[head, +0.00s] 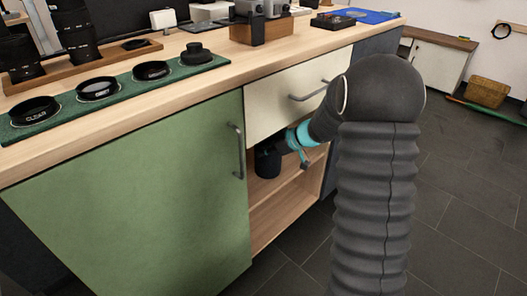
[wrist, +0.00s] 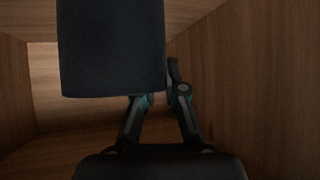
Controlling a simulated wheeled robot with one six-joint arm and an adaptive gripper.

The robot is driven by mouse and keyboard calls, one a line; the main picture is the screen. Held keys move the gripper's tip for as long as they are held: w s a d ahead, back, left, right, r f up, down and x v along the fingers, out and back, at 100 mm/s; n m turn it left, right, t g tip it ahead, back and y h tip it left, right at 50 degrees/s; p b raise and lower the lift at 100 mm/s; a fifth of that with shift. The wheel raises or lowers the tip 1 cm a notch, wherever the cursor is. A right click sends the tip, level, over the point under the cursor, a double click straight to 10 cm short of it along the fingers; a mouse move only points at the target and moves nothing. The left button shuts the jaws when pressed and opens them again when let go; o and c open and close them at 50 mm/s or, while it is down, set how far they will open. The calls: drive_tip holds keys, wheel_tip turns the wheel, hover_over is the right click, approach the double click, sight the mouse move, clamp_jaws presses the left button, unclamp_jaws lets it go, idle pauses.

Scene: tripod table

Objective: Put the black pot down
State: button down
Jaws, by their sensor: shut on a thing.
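The black pot (head: 267,163) is in the open cabinet compartment below the drawer in the head view, partly hidden by the cabinet's edge. In the wrist view the pot (wrist: 111,48) is a dark, plain cylinder filling the upper left, close to the camera. My gripper (head: 290,149) reaches into the compartment from the right, shut on the pot. In the wrist view the fingers of my gripper (wrist: 162,98) run up toward the pot, and their grip is partly hidden behind it. I cannot tell whether the pot's base touches the shelf (head: 290,182).
A green cabinet door (head: 130,210) stands left of the compartment, and a white drawer front (head: 290,98) is above it. Wooden walls (wrist: 255,85) enclose the gripper closely. The counter above carries a green mat (head: 125,93) with several dark round items. Open tiled floor (head: 460,175) lies right.

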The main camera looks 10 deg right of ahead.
drive_tip(key=shift+f, duration=0.1)
drive_tip(key=c, duration=1.2)
unclamp_jaws()
drive_tip(key=shift+c, duration=0.2)
drive_tip(key=s+d+r+p, duration=0.2)
drive_tip(key=s+d+r, duration=0.1)
drive_tip(key=s+d, duration=0.6)
drive_tip(key=d, duration=0.4)
drive_tip(key=shift+s+p, duration=0.2)
drive_tip(key=shift+p, duration=0.1)
drive_tip(key=shift+r, duration=0.1)
